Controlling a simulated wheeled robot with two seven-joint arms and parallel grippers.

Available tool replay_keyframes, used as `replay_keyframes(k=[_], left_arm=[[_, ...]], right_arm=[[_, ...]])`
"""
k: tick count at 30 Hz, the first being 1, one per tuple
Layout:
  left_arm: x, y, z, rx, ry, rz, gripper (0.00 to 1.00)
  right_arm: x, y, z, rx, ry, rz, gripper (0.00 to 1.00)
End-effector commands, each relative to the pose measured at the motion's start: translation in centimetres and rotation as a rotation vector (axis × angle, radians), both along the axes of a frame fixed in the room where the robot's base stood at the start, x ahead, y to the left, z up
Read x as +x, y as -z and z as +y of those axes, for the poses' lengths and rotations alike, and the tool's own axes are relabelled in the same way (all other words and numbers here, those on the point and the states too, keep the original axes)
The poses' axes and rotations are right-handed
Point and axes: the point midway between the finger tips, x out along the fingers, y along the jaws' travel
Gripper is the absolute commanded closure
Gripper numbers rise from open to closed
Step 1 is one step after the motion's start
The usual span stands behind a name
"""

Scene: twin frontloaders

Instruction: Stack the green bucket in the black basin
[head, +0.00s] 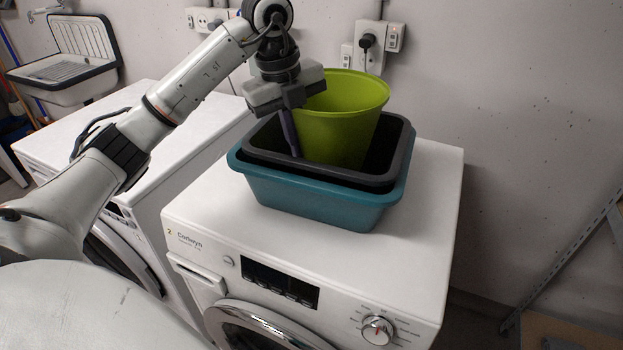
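The green bucket (345,128) stands upright, or nearly so, inside the black basin (392,160). Its lower part is hidden behind the basin's front rim, so I cannot tell whether it touches the bottom. The black basin sits nested in a teal basin (320,200). My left gripper (291,132) is at the left side of the bucket's rim. One finger points down outside the bucket wall, into the black basin. The other finger is hidden, so I cannot tell whether the gripper is closed on the wall. My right gripper is out of view.
The teal basin stands on a white front-loading washer (425,215). A second white machine (75,133) stands to the left. Wall sockets with a plug (367,41) are behind the bucket. A sink (80,58) is at the far left. The washer's top is clear at the right.

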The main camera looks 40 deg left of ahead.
Motion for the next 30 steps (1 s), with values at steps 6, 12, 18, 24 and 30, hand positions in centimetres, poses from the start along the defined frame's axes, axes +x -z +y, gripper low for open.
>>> replay_keyframes(k=[6, 12, 18, 24, 30], left_arm=[[0.0, 2.5, 0.0, 0.0, 0.001, -0.002, 1.0], [-0.1, 4.8, 0.1, 0.0, 0.0, 0.001, 1.0], [0.0, 6.4, 0.1, 0.001, 0.0, -0.004, 1.0], [0.0, 6.4, 0.1, 0.001, 0.0, -0.004, 1.0], [0.0, 6.9, 0.1, 0.001, 0.0, -0.001, 0.9]], right_arm=[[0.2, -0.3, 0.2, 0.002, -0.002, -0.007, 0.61], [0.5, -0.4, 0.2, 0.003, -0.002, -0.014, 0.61], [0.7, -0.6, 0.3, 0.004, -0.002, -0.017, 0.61], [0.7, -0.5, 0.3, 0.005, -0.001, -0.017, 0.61], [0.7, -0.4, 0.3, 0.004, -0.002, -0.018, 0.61]])
